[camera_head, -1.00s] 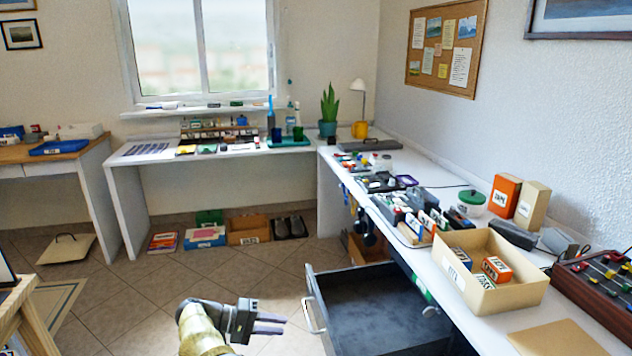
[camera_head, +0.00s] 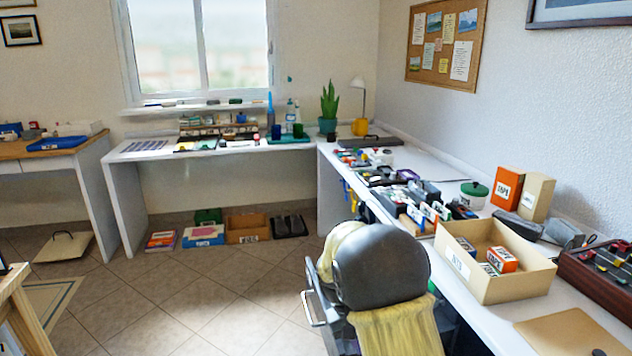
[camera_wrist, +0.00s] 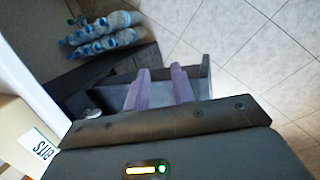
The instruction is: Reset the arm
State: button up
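My gripper's two purple fingers (camera_wrist: 158,88) show in the wrist view, apart from each other with nothing between them. In the head view the gripper is hidden behind my arm. My folded arm, with a large dark rounded joint, stands in front of the right-hand desk and covers most of the open drawer (camera_head: 313,302). The drawer's front and handle show just left of the arm.
The white desk (camera_head: 455,268) runs along the right wall. A cardboard tray (camera_head: 503,288) holding small boxes sits near its edge. A cream labelled box (camera_wrist: 22,135) and several blue-capped bottles (camera_wrist: 103,38) show in the wrist view.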

jog(key=s+d+m+t+y+b, duration=0.2)
jog(key=s+d+t+y+b, duration=0.15)
jog(key=s, duration=1.35)
jog(key=w+p+v, duration=0.2)
jog(key=p+v, duration=1)
jog(key=w+d+r+p+v, duration=0.1)
jog(key=w+p+v, duration=0.2)
jog(key=p+v, duration=0.9)
jog(key=w+d+r+p+v, duration=0.1)
jog(key=w+p+v, duration=0.2)
jog(key=p+v, duration=0.8)
jog(key=shift+s+d+r+y+p, duration=0.35)
jog(key=shift+d+r+p, duration=0.15)
jog(key=shift+p, duration=0.75)
jog(key=shift+w, duration=0.1)
